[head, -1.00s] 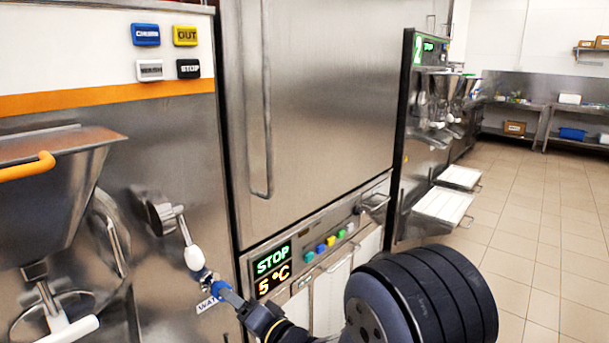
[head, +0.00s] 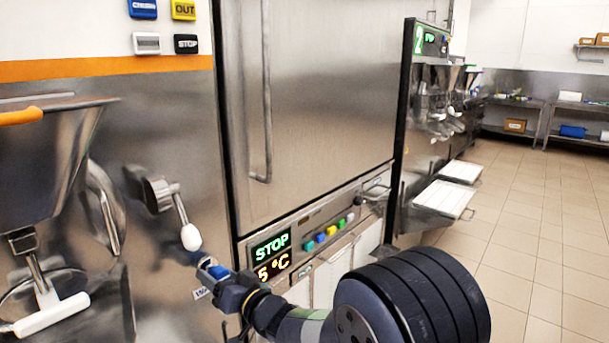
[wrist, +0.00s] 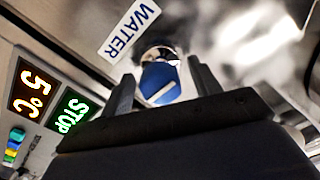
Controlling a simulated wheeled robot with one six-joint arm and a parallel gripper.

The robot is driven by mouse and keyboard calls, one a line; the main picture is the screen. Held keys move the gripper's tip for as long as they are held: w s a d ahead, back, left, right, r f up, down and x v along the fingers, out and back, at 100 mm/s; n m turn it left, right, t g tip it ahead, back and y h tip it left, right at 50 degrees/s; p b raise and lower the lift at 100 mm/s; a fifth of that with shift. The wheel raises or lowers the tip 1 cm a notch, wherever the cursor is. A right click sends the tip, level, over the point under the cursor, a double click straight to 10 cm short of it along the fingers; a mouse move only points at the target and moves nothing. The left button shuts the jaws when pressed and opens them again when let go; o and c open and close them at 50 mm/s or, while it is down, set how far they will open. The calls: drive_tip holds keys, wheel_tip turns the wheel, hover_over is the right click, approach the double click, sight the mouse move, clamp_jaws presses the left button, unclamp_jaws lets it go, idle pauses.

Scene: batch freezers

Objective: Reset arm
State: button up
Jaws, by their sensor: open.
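My gripper (head: 212,270) is open in front of the left steel machine, low beside the STOP display. In the wrist view its two fingers (wrist: 160,72) stand apart, with a blue tap knob (wrist: 161,84) seen between them. I cannot tell whether the fingers touch the knob. A label reading WATER (wrist: 130,30) is just above the knob in the wrist view. The dark arm behind the gripper is mine and reaches in from the lower right of the head view.
A lever with a white knob (head: 190,238) hangs just above and left of my gripper. A hopper (head: 50,150) and white-handled spigot (head: 50,315) are at the left. The display panel (head: 271,247) is close on the right. Open tiled floor (head: 540,230) lies at the right.

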drive_tip(key=n+b, duration=0.2)
drive_tip(key=n, duration=0.1)
drive_tip(key=n+b, duration=0.2)
drive_tip(key=shift+f, duration=0.25)
drive_tip(key=shift+d+r+n, duration=0.1)
drive_tip(key=shift+d+n, duration=0.05)
drive_tip(key=shift+n, duration=0.25)
drive_tip(key=p+v, duration=0.1)
drive_tip(key=v, duration=0.8)
drive_tip(key=shift+s+d+r, duration=0.15)
drive_tip(key=shift+d, duration=0.05)
